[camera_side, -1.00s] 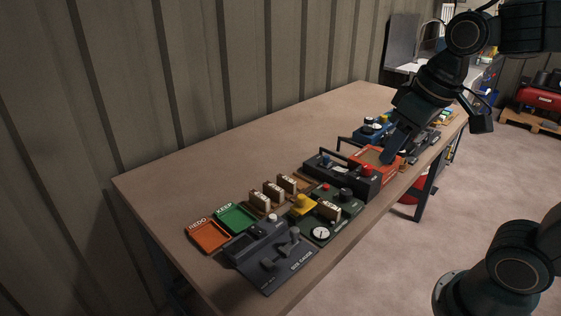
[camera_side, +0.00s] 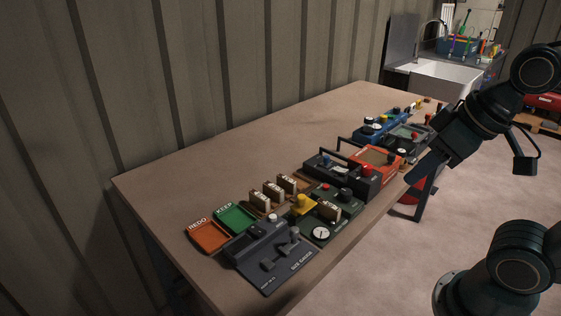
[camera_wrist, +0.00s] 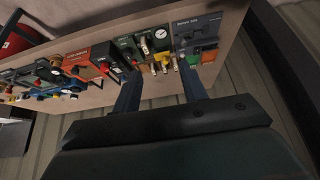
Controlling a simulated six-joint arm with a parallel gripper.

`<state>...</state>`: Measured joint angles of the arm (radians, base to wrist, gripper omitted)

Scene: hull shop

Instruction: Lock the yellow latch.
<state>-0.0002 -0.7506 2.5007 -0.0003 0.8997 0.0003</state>
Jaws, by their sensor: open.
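A yellow part, apparently the yellow latch (camera_side: 302,204), sits on a dark green panel (camera_side: 325,214) with a round gauge, toward the near end of the bench. A yellow part there also shows small in the wrist view (camera_wrist: 164,57). I cannot tell whether it is locked. My gripper (camera_side: 414,177) is at the bench's right edge in the side view, well apart from the latch. In the wrist view my gripper's two fingers (camera_wrist: 158,68) are spread, with nothing held between them.
A grey size gauge (camera_side: 275,258), orange REDO tray (camera_side: 208,236) and green KEEP tray (camera_side: 236,218) lie near the latch's panel. Beyond stand a black handled box (camera_side: 340,178), an orange unit (camera_side: 375,160) and blue devices (camera_side: 375,128). The bench's wall side is bare.

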